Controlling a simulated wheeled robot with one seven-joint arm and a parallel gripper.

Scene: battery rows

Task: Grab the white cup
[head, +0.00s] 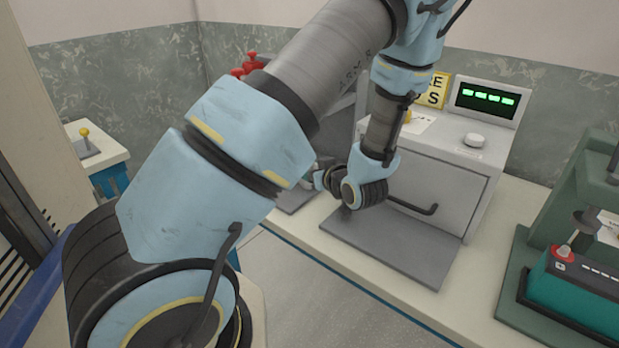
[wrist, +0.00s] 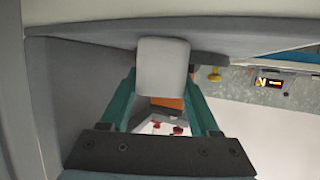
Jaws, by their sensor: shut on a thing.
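In the wrist view, my gripper (wrist: 163,85) has its two teal fingers closed on either side of a pale grey-white cup (wrist: 164,64). The cup's smooth, blunt face shows at the far end of the fingers, with a grey panel edge right behind it. I cannot tell whether the cup touches that panel or what it rests on. In the head view, my own arm hides the gripper and the cup.
A grey machine (head: 440,185) with a green display (head: 485,97) and a door handle (head: 412,206) stands on the counter. A grey plate (head: 405,250) lies before it. A teal battery (head: 575,290) sits in a green stand at right. Red knobs (head: 250,65) show behind my arm.

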